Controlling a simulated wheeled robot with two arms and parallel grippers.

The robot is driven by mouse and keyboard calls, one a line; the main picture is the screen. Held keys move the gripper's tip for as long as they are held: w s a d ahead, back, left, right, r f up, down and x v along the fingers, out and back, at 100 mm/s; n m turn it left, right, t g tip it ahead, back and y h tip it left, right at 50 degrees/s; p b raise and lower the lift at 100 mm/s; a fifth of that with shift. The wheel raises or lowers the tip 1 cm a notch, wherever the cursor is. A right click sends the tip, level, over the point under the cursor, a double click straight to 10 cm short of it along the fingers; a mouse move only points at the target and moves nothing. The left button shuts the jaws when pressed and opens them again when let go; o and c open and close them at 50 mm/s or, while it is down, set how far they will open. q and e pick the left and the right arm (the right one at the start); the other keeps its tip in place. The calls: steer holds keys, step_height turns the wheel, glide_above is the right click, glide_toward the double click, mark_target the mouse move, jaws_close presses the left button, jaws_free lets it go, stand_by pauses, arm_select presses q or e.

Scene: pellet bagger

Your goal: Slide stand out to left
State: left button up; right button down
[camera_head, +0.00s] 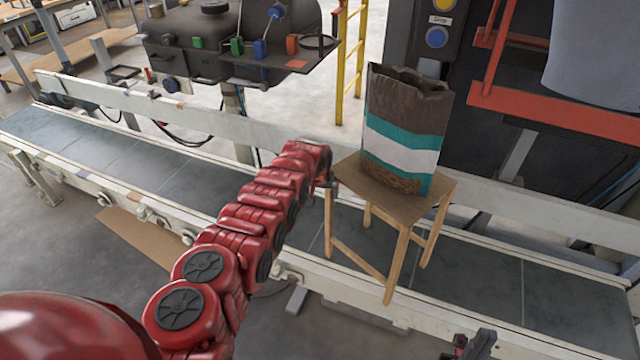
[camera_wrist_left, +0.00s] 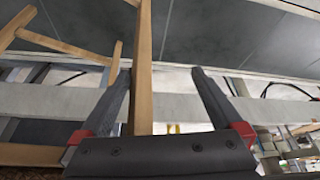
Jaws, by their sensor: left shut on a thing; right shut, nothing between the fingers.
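The stand (camera_head: 396,190) is a small wooden stool standing on the conveyor belt. A brown, teal and white bag (camera_head: 402,130), open at the top, stands upright on its seat. My left gripper (camera_head: 330,182) is at the stand's left side, just under the seat edge; its fingers are mostly hidden in the head view. In the left wrist view, a wooden leg of the stand (camera_wrist_left: 142,70) runs between the fingers of my left gripper (camera_wrist_left: 160,78), which is shut on it. My right gripper (camera_head: 474,345) is shut and empty at the bottom edge, apart from the stand.
The conveyor belt (camera_head: 135,155) runs clear to the left of the stand, between pale side rails (camera_head: 190,112). A dark machine (camera_head: 235,45) with coloured switches stands behind the belt. A red frame (camera_head: 550,112) and a button panel (camera_head: 437,30) are behind the stand at right.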

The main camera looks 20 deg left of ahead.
arm_select(q)
steer(key=a+p+v, duration=0.1)
steer(key=p+v, duration=1.1)
steer(key=v, duration=0.5)
steer(key=shift+d+r, duration=0.25)
steer(key=shift+d, duration=0.1)
